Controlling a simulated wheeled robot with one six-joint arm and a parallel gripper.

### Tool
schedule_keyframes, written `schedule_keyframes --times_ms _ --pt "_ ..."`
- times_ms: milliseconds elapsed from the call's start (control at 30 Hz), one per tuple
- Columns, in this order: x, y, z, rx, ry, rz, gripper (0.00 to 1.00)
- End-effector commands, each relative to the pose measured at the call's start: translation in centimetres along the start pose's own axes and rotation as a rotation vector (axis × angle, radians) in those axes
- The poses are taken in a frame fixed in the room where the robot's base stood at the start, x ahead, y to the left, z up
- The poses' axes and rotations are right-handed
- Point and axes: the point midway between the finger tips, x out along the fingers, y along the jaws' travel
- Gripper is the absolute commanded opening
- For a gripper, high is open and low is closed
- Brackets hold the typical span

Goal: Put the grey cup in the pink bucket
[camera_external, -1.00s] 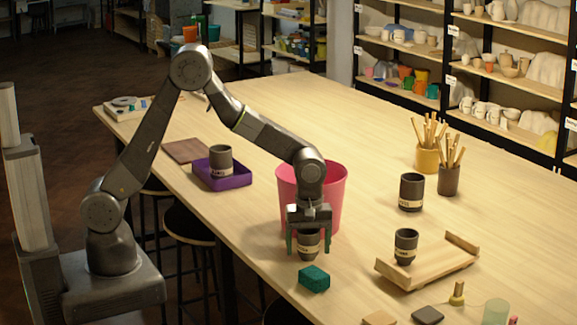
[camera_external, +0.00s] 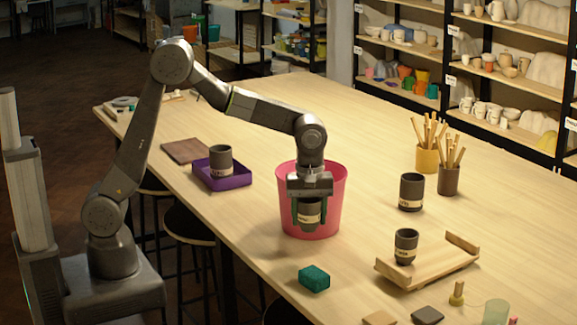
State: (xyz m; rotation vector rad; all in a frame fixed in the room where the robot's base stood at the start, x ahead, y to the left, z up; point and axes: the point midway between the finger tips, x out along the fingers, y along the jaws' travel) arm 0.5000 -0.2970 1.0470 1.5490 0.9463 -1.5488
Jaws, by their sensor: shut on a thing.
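My gripper (camera_external: 309,212) is shut on a grey cup (camera_external: 309,214) with a pale label band. It holds the cup upright, raised in front of the pink bucket (camera_external: 326,218) as seen from this camera. The bucket stands on the table near its front edge, and its wall shows behind and around the cup. My wrist hides part of the bucket's rim and opening. I cannot tell how far the cup is from the bucket wall.
Similar grey cups stand in a purple tray (camera_external: 223,182), on the table (camera_external: 411,193) and on a wooden tray (camera_external: 405,246). A green sponge (camera_external: 314,278) lies in front of the bucket. Brush pots (camera_external: 427,158) stand at the right. The table's far middle is clear.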

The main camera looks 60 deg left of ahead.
Motion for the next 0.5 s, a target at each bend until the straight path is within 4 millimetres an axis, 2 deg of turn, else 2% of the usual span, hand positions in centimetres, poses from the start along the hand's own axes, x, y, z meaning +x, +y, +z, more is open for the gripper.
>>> schedule_keyframes --times_ms 167,500 --pt "-3.8 0.1 0.0 0.0 0.0 0.007 0.26" --pt "-14.2 0.1 0.0 0.0 0.0 0.006 0.26"
